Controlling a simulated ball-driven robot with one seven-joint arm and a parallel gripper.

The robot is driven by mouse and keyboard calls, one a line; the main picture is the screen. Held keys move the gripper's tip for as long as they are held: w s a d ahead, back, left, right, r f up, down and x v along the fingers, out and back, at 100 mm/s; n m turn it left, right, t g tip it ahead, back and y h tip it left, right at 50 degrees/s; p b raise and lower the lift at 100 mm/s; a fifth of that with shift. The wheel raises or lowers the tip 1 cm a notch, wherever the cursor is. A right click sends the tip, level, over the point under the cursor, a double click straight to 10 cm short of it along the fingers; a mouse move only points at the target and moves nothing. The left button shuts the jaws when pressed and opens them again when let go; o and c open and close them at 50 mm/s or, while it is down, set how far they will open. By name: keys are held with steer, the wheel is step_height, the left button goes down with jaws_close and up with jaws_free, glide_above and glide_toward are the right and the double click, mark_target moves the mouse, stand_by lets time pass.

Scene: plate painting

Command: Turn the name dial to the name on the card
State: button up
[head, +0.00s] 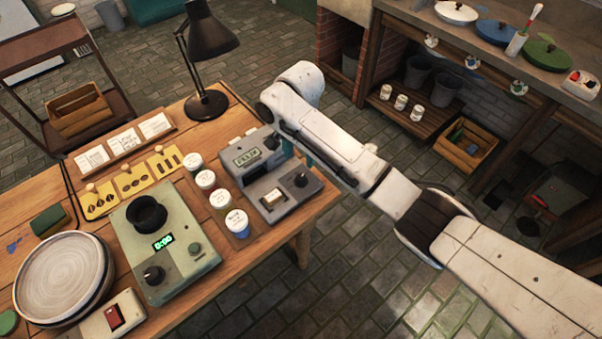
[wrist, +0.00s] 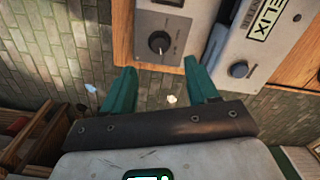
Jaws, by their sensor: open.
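A grey name machine (head: 250,158) stands near the table's right edge, with a display (head: 246,156) that seems to read FELIX. Its dark dial (head: 270,142) also shows in the wrist view (wrist: 238,70), to the right of my right finger. A grey box (head: 282,192) in front of it has another dark knob (head: 301,180), seen in the wrist view (wrist: 160,42) beyond the fingertips. My gripper (wrist: 158,68) is open and empty, its teal fingers apart from both knobs. White cards (head: 124,140) stand in a rack; their writing is too small to read.
Several paint jars (head: 205,179) stand left of the machine. A green device (head: 163,245) with a clock, a plate (head: 63,277) and a black lamp (head: 207,102) share the table. Open floor (head: 360,260) lies to the right.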

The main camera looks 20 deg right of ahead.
mark_target(301, 177)
steer(key=f, duration=1)
steer(key=shift+w+d+f, duration=0.15)
steer(key=shift+d+f, duration=0.1)
steer(key=shift+f, duration=0.05)
steer(key=shift+c, duration=0.4)
steer(key=c, duration=1)
steer(key=shift+o, duration=0.2)
